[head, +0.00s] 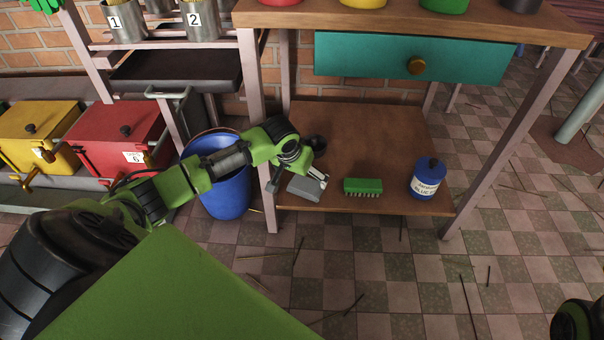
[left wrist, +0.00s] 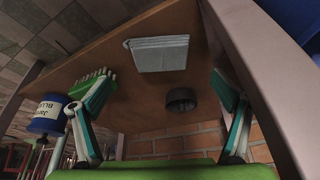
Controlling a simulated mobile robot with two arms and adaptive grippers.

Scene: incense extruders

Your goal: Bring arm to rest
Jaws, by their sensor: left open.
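My left arm reaches in from the left in the head view. My right gripper is not in view; only a green and black part, apparently of my right arm, shows at the bottom right corner of the head view.
The wooden lower shelf (head: 365,135) holds a green brush (head: 363,186), a labelled blue jar (head: 427,180) and a dark round container (left wrist: 182,99). A blue bucket (head: 226,190) stands left of the table leg. Thin sticks lie on the checkered floor, which is otherwise open in front.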

